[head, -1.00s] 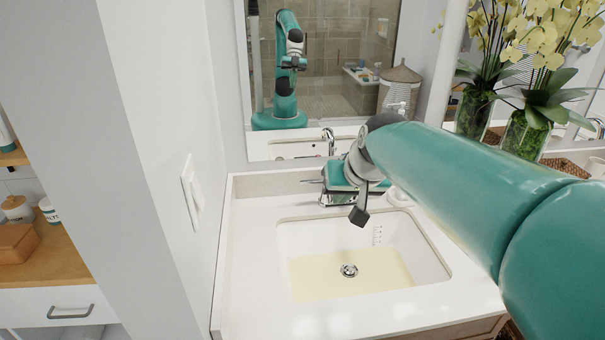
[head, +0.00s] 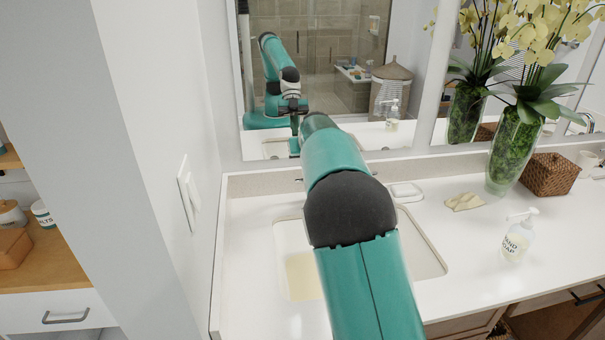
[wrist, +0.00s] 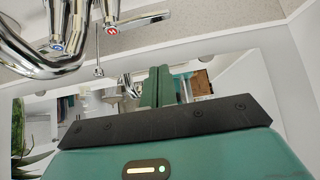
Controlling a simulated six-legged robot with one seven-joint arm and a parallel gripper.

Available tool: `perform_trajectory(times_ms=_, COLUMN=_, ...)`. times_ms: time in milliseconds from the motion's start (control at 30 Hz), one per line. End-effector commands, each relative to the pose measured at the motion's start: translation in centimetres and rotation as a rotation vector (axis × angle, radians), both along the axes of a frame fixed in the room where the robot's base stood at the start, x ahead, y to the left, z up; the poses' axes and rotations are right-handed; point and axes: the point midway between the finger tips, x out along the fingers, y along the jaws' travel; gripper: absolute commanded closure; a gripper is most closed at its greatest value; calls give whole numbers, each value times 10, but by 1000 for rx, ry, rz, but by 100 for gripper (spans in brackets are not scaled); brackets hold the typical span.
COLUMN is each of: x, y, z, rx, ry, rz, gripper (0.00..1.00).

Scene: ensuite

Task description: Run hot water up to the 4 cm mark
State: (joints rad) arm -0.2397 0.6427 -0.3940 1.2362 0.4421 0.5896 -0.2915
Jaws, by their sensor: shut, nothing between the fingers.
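The sink basin (head: 425,250) is set in the white counter, mostly covered by my arm in the head view. A pale yellowish area (head: 302,275) shows on its floor; I cannot tell whether it is water. The depth marks and drain are hidden. The chrome tap (wrist: 35,62) fills the upper left of the wrist view. It has a blue-marked handle (wrist: 57,35) and, to its right, a red-marked handle (wrist: 111,18) with a lever. My gripper (wrist: 164,72) is shut and empty, below and right of the red-marked handle in that view, apparently apart from it.
A wall with a switch plate (head: 188,193) stands close at the left. A mirror (head: 335,80) rises behind the counter. A soap bottle (head: 517,238), a soap dish (head: 405,191) and an orchid vase (head: 508,155) stand at the right. The right counter has free room.

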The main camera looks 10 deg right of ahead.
Motion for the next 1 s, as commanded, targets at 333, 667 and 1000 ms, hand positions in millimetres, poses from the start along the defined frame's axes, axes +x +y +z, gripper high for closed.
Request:
perform_trajectory(times_ms=333, x=26, y=3, z=-28, rx=-2, ry=1, rz=1, gripper=100)
perform_trajectory(times_ms=667, x=57, y=3, z=-62, rx=-1, ry=0, rz=0, gripper=100)
perform_trajectory(times_ms=1000, x=59, y=3, z=-75, rx=1, ry=-2, rz=1, gripper=100)
